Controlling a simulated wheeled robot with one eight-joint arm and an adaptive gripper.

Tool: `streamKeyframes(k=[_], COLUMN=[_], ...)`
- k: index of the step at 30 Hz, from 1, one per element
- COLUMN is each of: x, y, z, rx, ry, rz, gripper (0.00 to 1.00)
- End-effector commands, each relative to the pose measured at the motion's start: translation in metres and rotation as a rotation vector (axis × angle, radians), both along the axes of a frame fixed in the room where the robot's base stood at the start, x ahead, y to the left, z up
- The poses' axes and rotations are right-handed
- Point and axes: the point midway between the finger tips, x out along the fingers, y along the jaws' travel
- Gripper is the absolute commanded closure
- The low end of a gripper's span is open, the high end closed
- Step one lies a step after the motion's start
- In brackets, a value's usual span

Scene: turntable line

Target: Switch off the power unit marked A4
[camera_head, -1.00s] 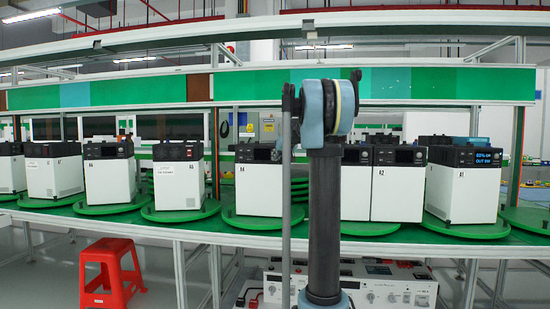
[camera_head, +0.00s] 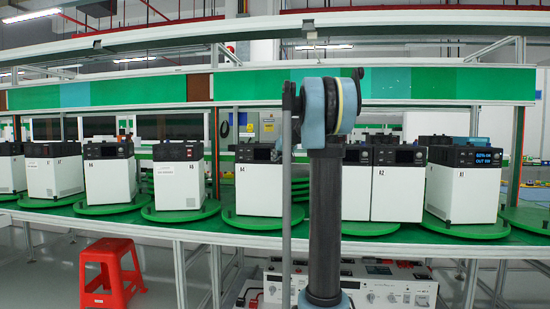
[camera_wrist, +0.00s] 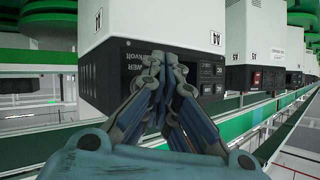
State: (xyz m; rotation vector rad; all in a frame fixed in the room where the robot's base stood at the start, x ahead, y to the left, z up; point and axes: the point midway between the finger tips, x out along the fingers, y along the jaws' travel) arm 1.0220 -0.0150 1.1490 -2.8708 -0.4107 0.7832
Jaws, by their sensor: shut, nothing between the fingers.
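The power unit with a label that looks like A4 (camera_head: 258,191) is a white box with a black top panel. It stands upright on a green turntable, just left of my arm in the head view. In the wrist view, which is upside down, my gripper (camera_wrist: 162,62) is shut and empty, with its fingertips at the dark panel of a white unit (camera_wrist: 160,22). I cannot tell whether they touch it.
More white units stand either side, including one marked A2 (camera_head: 398,191) and one with a lit blue display (camera_head: 482,159) at right. Green turntables (camera_head: 185,214) line the bench. A red stool (camera_head: 110,270) and white-fronted equipment (camera_head: 395,295) sit below.

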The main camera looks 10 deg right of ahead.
Motion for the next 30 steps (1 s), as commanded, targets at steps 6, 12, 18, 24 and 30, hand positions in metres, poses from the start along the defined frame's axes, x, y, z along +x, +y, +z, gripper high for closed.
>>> streamKeyframes(k=[6,12,18,24,30], x=[-0.003,-0.016,-0.032,-0.045,-0.048], y=[0.001,0.005,0.01,0.015,0.015], z=[0.0,0.0,0.0,0.0,0.0], rx=[0.0,0.0,0.0,0.0,0.0], ry=[0.0,0.0,0.0,0.0,0.0], rz=[0.0,0.0,0.0,0.0,0.0], gripper=[1.0,1.0,1.0,1.0,1.0])
